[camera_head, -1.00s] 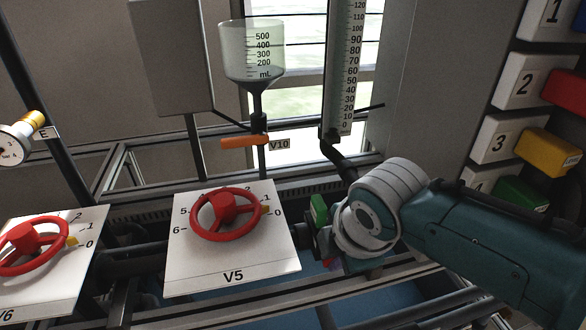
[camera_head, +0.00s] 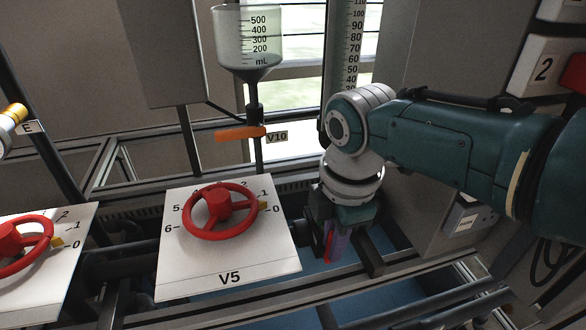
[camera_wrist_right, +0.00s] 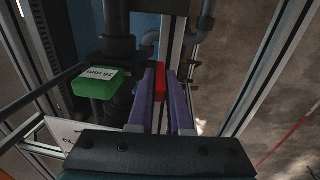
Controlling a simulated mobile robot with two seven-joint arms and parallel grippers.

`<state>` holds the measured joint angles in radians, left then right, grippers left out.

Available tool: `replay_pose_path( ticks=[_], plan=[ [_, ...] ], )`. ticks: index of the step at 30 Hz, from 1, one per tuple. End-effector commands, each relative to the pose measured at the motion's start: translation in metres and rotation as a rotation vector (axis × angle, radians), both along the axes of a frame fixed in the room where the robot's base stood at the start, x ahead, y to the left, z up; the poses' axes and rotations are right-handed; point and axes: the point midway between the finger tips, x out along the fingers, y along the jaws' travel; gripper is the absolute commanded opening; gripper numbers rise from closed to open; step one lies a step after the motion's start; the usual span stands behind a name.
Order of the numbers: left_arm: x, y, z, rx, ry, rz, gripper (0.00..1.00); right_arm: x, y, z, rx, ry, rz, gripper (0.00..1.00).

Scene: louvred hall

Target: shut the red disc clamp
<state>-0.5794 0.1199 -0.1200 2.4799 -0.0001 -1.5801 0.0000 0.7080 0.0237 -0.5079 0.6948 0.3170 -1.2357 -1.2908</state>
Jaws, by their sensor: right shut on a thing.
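My right gripper (camera_head: 336,250) points downward just right of the V5 panel, with its purple fingers partly hidden by the wrist. It is shut on a small red piece (camera_head: 328,246), seen as a thin red strip beside the fingers. In the right wrist view the gripper (camera_wrist_right: 159,82) has the red piece (camera_wrist_right: 161,84) between its two purple fingers. I take this to be the red disc clamp's handle; the rest of the clamp is hidden or too dark to tell. My left gripper is not in view.
A green block (camera_wrist_right: 93,88) with a white label sits left of the fingers on dark pipework. The V5 panel (camera_head: 228,258) with its red handwheel (camera_head: 220,211) stands left of my right arm. The orange V10 lever (camera_head: 240,134) is above it. Metal rails run below.

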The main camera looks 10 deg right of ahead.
Motion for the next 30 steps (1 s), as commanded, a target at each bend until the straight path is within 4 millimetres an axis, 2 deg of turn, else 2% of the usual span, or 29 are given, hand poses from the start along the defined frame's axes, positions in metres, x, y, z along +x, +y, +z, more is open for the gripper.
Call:
replay_pose_path(
  ticks=[2,3,6,14,17,25,30],
  plan=[
    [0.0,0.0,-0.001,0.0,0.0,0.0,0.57,-0.001,-0.001,-0.003,-0.002,0.0,0.0,0.0],
    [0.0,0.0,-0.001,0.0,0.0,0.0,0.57,-0.001,-0.001,-0.003,-0.002,-0.001,0.0,0.18],
    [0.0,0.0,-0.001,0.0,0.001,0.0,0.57,-0.001,-0.001,-0.003,-0.002,0.0,0.0,0.3],
    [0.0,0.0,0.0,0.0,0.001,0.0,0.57,-0.001,-0.001,-0.001,-0.001,-0.001,0.0,0.3],
    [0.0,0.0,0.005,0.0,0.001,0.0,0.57,0.0,-0.001,0.007,-0.001,-0.003,0.0,0.3],
    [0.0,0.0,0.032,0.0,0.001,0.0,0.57,-0.006,-0.001,0.054,-0.001,-0.004,0.001,0.3],
    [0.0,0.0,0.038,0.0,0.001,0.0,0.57,-0.009,-0.001,0.079,-0.001,-0.003,0.001,0.3]
  ],
)
